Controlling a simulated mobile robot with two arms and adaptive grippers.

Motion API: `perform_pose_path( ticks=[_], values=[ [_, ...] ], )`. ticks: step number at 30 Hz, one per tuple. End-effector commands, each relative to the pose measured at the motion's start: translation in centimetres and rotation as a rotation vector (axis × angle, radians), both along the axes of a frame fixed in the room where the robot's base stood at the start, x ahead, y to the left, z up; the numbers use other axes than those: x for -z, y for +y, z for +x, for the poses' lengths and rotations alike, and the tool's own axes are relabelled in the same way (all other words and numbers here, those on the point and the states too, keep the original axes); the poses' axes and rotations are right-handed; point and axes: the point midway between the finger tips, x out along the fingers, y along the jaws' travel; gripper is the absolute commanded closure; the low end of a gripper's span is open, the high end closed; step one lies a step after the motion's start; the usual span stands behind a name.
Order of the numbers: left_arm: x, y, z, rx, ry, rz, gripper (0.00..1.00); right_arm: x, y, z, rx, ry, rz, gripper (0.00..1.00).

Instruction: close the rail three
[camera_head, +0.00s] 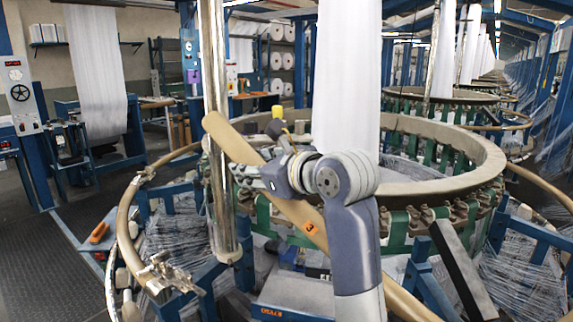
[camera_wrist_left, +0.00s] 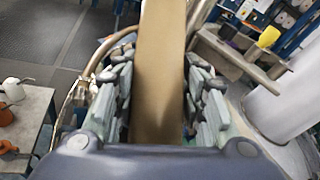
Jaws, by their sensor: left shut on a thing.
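Rail three (camera_head: 229,139) is a tan curved bar with an orange tag marked 3. In the head view it slants from an upper-left end, in front of a metal post, down to the right behind my arm. My left gripper (camera_head: 262,176) is shut on the rail, between its upper end and the tag. In the left wrist view, the rail (camera_wrist_left: 161,60) runs between the two fingers of my left gripper (camera_wrist_left: 160,85). My arm hides part of the rail's lower stretch. My right gripper is not in view.
The loom's large tan ring (camera_head: 470,180) with green straps lies behind my arm. A metal post (camera_head: 218,215) stands left of it. Another curved rail (camera_head: 124,225) with a metal latch (camera_head: 165,270) is at left. White fabric (camera_head: 346,80) hangs in the middle. Dark floor (camera_head: 45,260) is clear at left.

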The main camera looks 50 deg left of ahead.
Motion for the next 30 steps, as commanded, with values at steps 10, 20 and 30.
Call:
perform_pose_path(
  ticks=[10,20,30],
  values=[
    [7.2,2.7,-4.2,-0.002,-0.109,-0.073,1.0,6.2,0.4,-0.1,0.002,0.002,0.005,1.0],
    [9.7,3.7,-5.6,-0.001,-0.155,-0.102,1.0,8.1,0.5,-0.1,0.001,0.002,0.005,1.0],
    [9.8,3.8,-5.8,0.0,-0.161,-0.106,1.0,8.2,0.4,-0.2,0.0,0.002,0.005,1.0]
  ],
)
